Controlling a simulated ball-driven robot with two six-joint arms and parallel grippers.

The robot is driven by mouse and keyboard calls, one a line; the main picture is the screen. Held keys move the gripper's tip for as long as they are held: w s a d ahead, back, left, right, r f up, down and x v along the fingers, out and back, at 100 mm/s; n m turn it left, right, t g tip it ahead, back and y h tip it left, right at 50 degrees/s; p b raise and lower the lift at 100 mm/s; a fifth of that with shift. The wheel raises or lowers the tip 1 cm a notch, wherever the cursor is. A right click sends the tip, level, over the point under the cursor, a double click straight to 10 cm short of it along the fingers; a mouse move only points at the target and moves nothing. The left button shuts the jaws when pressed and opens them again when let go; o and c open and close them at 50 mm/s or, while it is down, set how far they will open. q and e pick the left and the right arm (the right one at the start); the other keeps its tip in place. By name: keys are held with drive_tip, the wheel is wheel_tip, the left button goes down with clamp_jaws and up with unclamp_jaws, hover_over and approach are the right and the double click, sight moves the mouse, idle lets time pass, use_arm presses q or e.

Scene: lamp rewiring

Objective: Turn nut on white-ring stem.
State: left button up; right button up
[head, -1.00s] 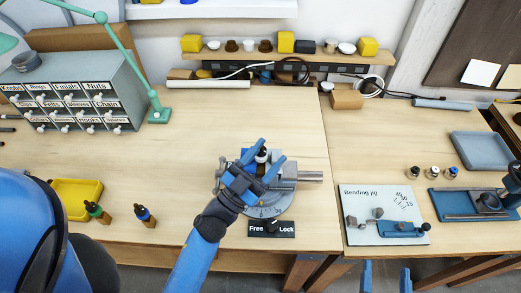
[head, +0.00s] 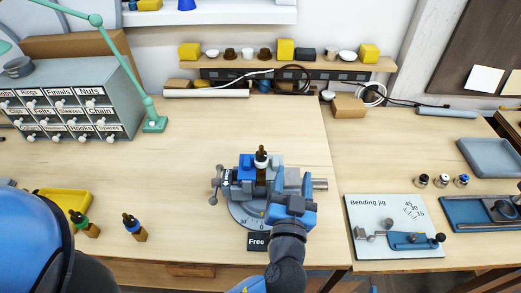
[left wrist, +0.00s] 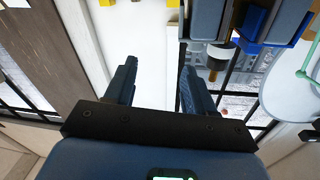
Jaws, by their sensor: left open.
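The white-ring stem (head: 261,166) stands upright in the vise (head: 246,170), brown with a white band and a dark top. In the left wrist view the stem (left wrist: 216,62) shows beside my open fingers, not between them. I cannot make out the nut separately. My left gripper (head: 291,203) is open and empty, just right of and nearer than the stem, over the vise's right side. Its two fingers also show in the left wrist view (left wrist: 157,78). My right gripper is not in view.
The Free/Lock plate (head: 257,241) is partly hidden by my left arm. A green-ring stem (head: 85,226) and a blue-ring stem (head: 135,228) stand left, near a yellow tray (head: 70,199). The bending jig (head: 395,228) is right. Bench behind the vise is clear.

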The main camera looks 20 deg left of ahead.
sight(262, 156)
use_arm(q)
drive_tip(key=s+a+r+n+g+y, duration=0.1)
drive_tip(key=s+a+n+g+y, duration=0.1)
drive_tip(key=s+a+n+y, duration=0.3)
drive_tip(key=shift+n+y, duration=0.5)
drive_tip(key=shift+n, duration=0.2)
drive_tip(key=p+x, duration=0.1)
drive_tip(key=x, duration=0.3)
drive_tip(key=p+x, duration=0.1)
drive_tip(key=x, duration=0.2)
drive_tip(key=d+p+x, duration=0.1)
drive_tip(key=x, duration=0.3)
drive_tip(key=shift+w+a, duration=0.1)
drive_tip(key=shift+w, duration=0.45)
drive_tip(key=c, duration=1)
